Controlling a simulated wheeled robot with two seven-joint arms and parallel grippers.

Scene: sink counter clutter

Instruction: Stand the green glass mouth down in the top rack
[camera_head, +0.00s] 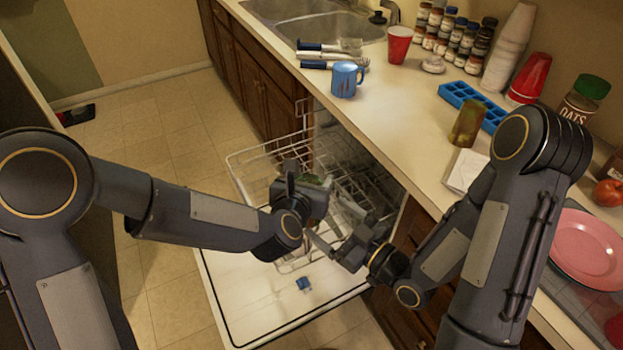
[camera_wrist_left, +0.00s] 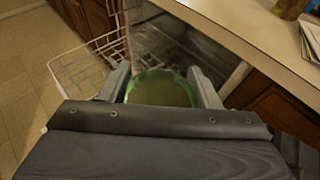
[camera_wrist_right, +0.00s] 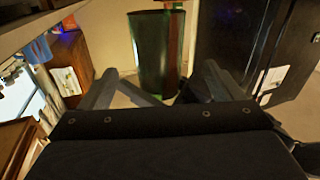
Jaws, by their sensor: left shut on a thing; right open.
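The green glass (camera_head: 318,181) is in my left gripper (camera_head: 311,188), above the pulled-out wire rack (camera_head: 247,153). In the left wrist view the glass (camera_wrist_left: 160,92) sits between both fingers, its round end facing the camera; I cannot tell whether that end is mouth or base. My right gripper (camera_head: 323,218) is open and empty, just below and right of the glass in the head view. In the right wrist view the glass (camera_wrist_right: 156,50) stands out beyond the open fingers. My left gripper hides part of it in the head view.
The dishwasher door (camera_head: 228,297) is folded down, with a small blue item (camera_head: 303,283) on it. The counter beside it holds an olive-amber glass (camera_head: 467,124), a blue ice tray (camera_head: 470,101), a blue mug (camera_head: 346,79), a red cup (camera_head: 399,45) and a pink plate (camera_head: 588,250).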

